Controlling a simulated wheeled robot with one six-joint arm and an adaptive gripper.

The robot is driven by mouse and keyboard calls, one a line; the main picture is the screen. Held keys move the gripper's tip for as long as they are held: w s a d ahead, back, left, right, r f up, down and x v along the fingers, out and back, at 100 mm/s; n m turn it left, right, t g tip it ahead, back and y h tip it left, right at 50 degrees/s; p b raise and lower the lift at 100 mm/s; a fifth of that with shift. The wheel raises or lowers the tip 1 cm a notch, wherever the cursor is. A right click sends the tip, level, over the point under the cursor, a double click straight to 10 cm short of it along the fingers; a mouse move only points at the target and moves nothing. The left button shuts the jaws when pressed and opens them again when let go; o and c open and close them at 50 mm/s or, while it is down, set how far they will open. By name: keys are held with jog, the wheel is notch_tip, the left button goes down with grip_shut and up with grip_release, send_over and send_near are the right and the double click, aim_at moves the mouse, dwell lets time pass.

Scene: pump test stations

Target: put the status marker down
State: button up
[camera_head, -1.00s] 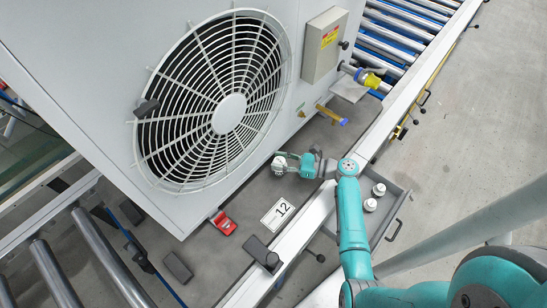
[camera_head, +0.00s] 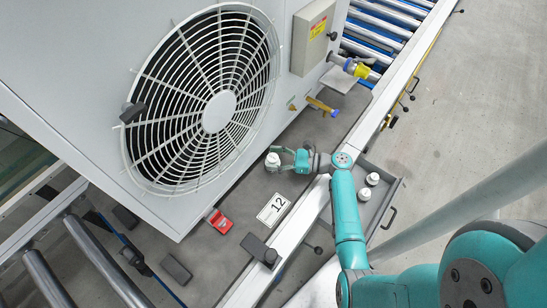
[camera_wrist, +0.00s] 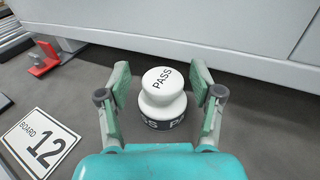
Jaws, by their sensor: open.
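The status marker (camera_wrist: 163,90) is a white knobbed piece with a dark band, and PASS is printed on its top. It stands upright on the grey deck in front of the pump unit's casing. In the head view the marker (camera_head: 272,161) sits at the tip of my gripper (camera_head: 284,160). In the wrist view my gripper (camera_wrist: 161,100) is open, with one finger on each side of the marker and a visible gap at both sides.
A BOARD 12 card (camera_wrist: 41,143) lies left of the marker. A red device (camera_head: 220,221) and dark blocks (camera_head: 176,268) lie on the deck. The large fan unit (camera_head: 110,60) stands behind. Two more white markers (camera_head: 368,187) sit in an open drawer (camera_head: 385,213).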

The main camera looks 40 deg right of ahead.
jog(key=v, duration=1.1)
jog(key=shift+s+d, duration=0.25)
